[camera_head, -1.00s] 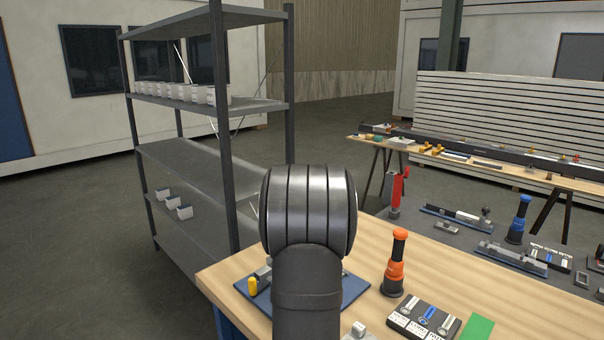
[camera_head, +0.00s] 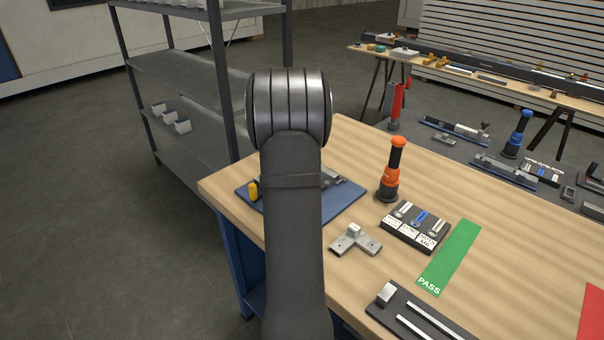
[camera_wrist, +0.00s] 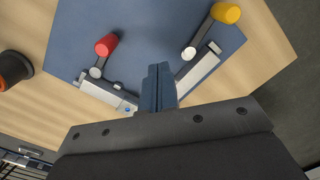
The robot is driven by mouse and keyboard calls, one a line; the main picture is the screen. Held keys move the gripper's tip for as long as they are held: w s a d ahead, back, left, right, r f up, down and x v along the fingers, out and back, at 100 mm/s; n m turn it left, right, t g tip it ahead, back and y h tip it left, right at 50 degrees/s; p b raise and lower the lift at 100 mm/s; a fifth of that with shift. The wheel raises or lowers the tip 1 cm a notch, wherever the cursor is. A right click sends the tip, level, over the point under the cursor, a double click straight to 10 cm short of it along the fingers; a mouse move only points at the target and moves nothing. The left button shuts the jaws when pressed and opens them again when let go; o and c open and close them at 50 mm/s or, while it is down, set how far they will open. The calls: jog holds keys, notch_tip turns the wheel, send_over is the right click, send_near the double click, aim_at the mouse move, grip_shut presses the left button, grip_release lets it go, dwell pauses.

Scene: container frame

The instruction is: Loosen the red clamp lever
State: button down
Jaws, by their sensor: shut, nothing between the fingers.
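In the wrist view, the red clamp lever (camera_wrist: 106,45) has a red knob on a short arm that ends at a round pivot near a metal frame bar. My gripper (camera_wrist: 158,72) is shut and empty, its fingers to the right of the red knob and apart from it. A second lever with a yellow knob (camera_wrist: 225,12) lies to the right of the fingers. Both levers are over a blue plate (camera_wrist: 150,25). In the head view, the blue plate (camera_head: 347,205) and yellow knob (camera_head: 253,190) show, but my arm hides the gripper and the red lever.
An orange and black tool (camera_head: 390,172) stands right of the plate. A grey metal bracket (camera_head: 355,240), a black labelled block (camera_head: 415,228) and a green PASS strip (camera_head: 450,258) lie nearer on the wooden bench. A metal shelf (camera_head: 185,85) stands behind left.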

jog(key=w+r+n+h, duration=0.3)
jog(key=r+n, duration=0.1)
jog(key=n, duration=0.5)
jog(key=shift+g, duration=0.3)
jog(key=x, duration=0.9)
jog(key=shift+a+f, duration=0.3)
jog(key=shift+f, duration=0.1)
jog(key=shift+s+d+f, duration=0.25)
jog(key=shift+s+d, duration=0.4)
jog(key=shift+d, duration=0.3)
jog(key=shift+s+d, duration=0.55)
jog(key=shift+d, duration=0.15)
